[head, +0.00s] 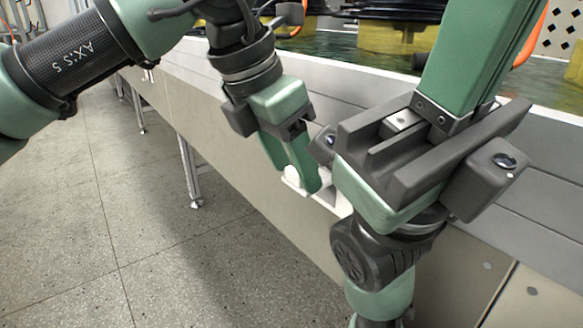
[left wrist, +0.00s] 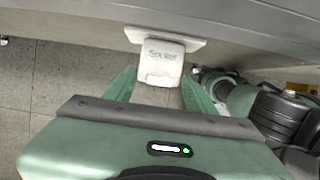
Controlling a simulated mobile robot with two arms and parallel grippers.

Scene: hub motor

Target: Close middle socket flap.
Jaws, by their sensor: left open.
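The white socket (left wrist: 158,39) is fixed to the side of the grey bench. Its white flap (left wrist: 160,67), with dark lettering, appears to stand out from the plate towards the camera; its exact angle is unclear. In the head view the socket (head: 329,194) is partly hidden behind my grippers. My left gripper (head: 295,177) is open, its green fingers on either side of the flap; the left wrist view shows its fingers (left wrist: 160,84) too. Contact cannot be made out. My right gripper (head: 470,60) is close in front on the right, pointing up, its fingertips out of frame.
The bench side (head: 240,128) runs diagonally through the head view, with a metal leg (head: 188,170) below. Yellow blocks (head: 384,38) and dark parts stand on the bench top. The speckled floor (head: 150,230) at left is clear. My right arm crowds the socket's right side.

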